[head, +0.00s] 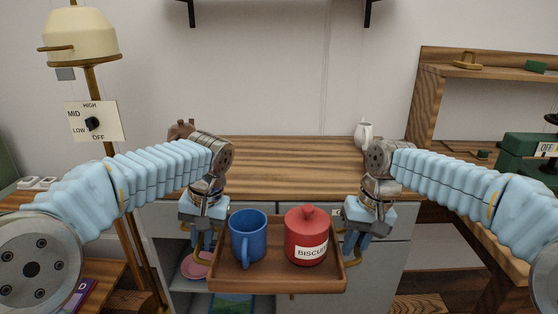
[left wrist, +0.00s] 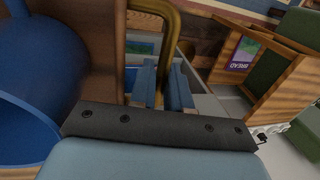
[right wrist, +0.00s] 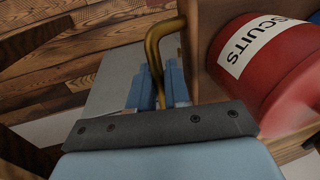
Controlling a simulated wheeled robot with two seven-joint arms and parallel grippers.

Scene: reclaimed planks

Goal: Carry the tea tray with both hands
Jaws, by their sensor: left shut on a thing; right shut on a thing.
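The wooden tea tray (head: 276,282) is held up in front of the cabinet, roughly level. A blue mug (head: 248,240) stands upright on its left half and a red lidded biscuit tin (head: 306,240) upright on its right half. My left gripper (head: 201,243) is shut on the tray's left brass handle, which also shows in the left wrist view (left wrist: 166,22). My right gripper (head: 354,240) is shut on the right brass handle, which shows in the right wrist view (right wrist: 154,40). The tin also shows in the right wrist view (right wrist: 255,75).
Behind the tray is a wooden countertop (head: 290,155) with a clear middle. A brown item (head: 181,130) stands at its back left and a white jug (head: 363,133) at its back right. A lamp (head: 80,35) stands left; a wooden shelf unit (head: 430,95) stands right. A pink dish (head: 194,266) sits in the open cabinet below.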

